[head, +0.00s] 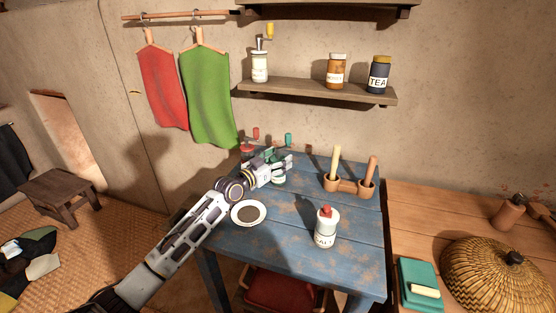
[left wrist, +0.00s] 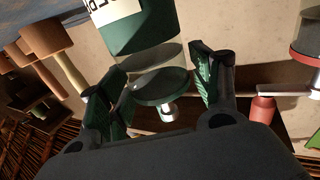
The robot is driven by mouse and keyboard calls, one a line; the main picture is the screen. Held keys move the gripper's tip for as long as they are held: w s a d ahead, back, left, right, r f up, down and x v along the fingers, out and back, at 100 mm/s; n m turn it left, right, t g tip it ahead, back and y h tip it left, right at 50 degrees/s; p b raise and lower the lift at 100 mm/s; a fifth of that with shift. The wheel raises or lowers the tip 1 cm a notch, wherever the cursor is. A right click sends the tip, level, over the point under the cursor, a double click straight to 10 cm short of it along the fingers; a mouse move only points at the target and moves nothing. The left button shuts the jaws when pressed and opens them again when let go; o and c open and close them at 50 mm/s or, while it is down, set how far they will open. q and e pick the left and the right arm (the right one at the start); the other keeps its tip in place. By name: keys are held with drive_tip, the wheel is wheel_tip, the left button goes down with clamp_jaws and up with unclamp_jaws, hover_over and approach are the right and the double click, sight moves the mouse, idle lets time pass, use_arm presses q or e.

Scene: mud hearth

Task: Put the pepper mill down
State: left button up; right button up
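The green pepper mill (head: 279,178) stands upright at the back of the blue table (head: 270,240), mostly covered by my left gripper (head: 276,163) in the head view. In the left wrist view its wide green body with a white label (left wrist: 145,30) is beyond the fingertips. Its round green lid and metal post are between the fingers of my left gripper (left wrist: 160,75). The fingers are spread, with a gap on the right side of the lid. Contact on the left side is unclear. The mill's base looks to be at the table top. My right gripper is not in view.
A red-handled mill (head: 247,151) stands close to the left of the gripper. A shelf (head: 315,91) with jars hangs above.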

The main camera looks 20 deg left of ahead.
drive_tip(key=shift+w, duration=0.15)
use_arm(q)
drive_tip(key=shift+r, duration=0.1)
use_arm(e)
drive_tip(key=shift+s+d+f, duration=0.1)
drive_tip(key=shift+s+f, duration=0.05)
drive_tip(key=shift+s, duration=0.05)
use_arm(q)
drive_tip(key=shift+s+a, duration=0.1)
drive_tip(key=shift+s, duration=0.15)
drive_tip(key=shift+s+a, duration=0.15)
drive_tip(key=shift+s, duration=0.1)
drive_tip(key=shift+v, duration=1.1)
drive_tip(key=shift+p+v, duration=0.3)
drive_tip(key=shift+v, duration=0.75)
approach(273, 161)
drive_tip(key=shift+w, duration=0.25)
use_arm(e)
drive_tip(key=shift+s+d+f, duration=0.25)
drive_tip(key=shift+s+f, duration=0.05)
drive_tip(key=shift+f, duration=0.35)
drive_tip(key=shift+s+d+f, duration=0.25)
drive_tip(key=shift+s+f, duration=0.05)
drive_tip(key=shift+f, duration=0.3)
